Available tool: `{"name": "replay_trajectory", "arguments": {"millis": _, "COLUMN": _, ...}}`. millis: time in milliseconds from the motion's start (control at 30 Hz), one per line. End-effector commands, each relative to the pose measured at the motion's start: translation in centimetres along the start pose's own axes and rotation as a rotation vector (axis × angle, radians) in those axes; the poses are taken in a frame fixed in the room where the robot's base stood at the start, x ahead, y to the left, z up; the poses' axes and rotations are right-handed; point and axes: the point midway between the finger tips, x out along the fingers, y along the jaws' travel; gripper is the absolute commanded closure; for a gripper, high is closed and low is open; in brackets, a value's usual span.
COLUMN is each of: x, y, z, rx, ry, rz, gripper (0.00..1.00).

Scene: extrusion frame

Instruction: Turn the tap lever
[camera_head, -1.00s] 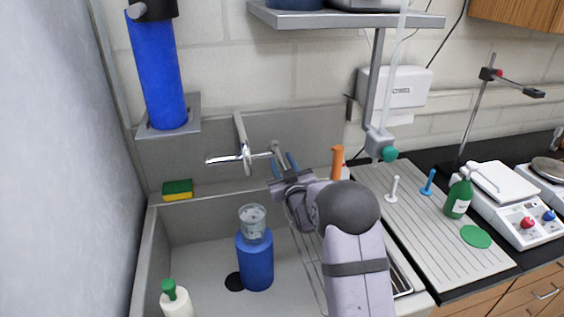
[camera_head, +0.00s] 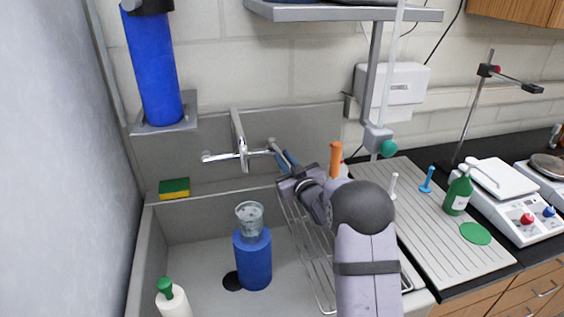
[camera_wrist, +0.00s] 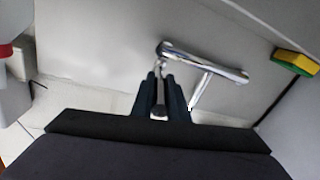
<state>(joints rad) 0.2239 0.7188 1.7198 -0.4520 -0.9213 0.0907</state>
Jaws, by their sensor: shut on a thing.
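The chrome tap (camera_head: 239,155) is mounted on the back wall of the sink, its body lying crosswise with a spout. It also shows in the wrist view (camera_wrist: 207,63). The tap lever (camera_head: 273,146) is at the right end of the tap body. My gripper (camera_head: 283,158) has its blue fingers at this lever, coming from the lower right. In the wrist view the dark fingers (camera_wrist: 161,82) are closed around the lever (camera_wrist: 160,70), which runs down between them.
A blue bottle with a glass on top (camera_head: 253,258) stands in the sink below the tap. A yellow-green sponge (camera_head: 174,188) lies on the left ledge. An orange-handled item (camera_head: 336,158) stands close right of my gripper. A green bottle (camera_head: 457,194) stands farther right.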

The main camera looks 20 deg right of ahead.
Motion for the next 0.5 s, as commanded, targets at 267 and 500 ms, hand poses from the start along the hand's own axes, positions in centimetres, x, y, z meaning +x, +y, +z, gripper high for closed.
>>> {"name": "replay_trajectory", "arguments": {"millis": 267, "x": 0.02, "y": 0.05, "z": -0.17, "rx": -0.002, "ry": 0.001, "rz": 0.000, "gripper": 0.84}}
{"name": "replay_trajectory", "arguments": {"millis": 500, "x": 0.01, "y": 0.03, "z": -0.09, "rx": -0.001, "ry": 0.000, "rz": 0.000, "gripper": 0.68}}
